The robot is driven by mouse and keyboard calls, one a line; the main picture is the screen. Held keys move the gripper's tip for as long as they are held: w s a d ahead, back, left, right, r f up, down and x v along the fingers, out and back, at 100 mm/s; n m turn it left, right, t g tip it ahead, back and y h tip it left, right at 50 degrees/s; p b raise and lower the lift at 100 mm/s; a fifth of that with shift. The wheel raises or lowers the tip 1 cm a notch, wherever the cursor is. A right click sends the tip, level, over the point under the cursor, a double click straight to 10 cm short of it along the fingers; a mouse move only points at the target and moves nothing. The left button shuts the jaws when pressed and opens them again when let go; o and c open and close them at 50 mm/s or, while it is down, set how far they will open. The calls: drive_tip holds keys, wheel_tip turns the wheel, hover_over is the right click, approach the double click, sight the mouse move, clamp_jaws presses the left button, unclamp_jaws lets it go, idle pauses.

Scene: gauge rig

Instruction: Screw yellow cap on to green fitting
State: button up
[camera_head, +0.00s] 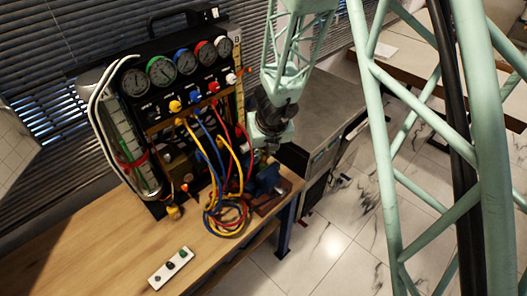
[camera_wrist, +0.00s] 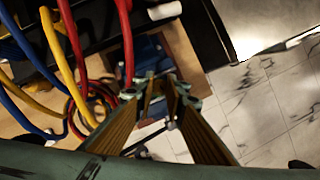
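A small green piece (camera_head: 184,253), which may be the green fitting, is on a white strip (camera_head: 160,277) with dark pieces at the bench front. A small yellow piece (camera_head: 174,212) is at the foot of the gauge panel, and a yellow knob (camera_head: 175,106) is on its front. I cannot tell which is the yellow cap. My gripper (camera_head: 266,146) is at the panel's right side, above the blue vise (camera_head: 268,180); its tips are hard to make out there. In the wrist view, my gripper's two long brown fingers (camera_wrist: 162,84) stand apart with a narrow gap, and I see nothing held.
The gauge panel (camera_head: 196,88) carries several dials and coloured knobs. Red, yellow and blue hoses (camera_head: 228,214) hang and coil beside the vise; they also show left of my fingers in the wrist view (camera_wrist: 62,65). The wooden bench (camera_head: 120,250) is clear at front left.

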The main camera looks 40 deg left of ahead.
drive_tip(key=shift+m, duration=0.4)
drive_tip(key=shift+m+t+h+p, duration=0.55)
drive_tip(key=shift+m+p, duration=0.5)
drive_tip(key=shift+m, duration=0.35)
drive_tip(key=shift+m, duration=0.4)
drive_tip(key=shift+d+m+h+p, duration=0.1)
drive_tip(key=shift+m+h+p, duration=0.75)
drive_tip(key=shift+m+p, duration=1.05)
drive_tip(key=o, duration=1.1)
drive_tip(key=shift+c, duration=0.2)
drive_tip(key=shift+r, duration=0.15)
drive_tip(key=v, duration=1.1)
drive_tip(key=shift+s+r, duration=0.2)
drive_tip(key=shift+s, duration=0.1)
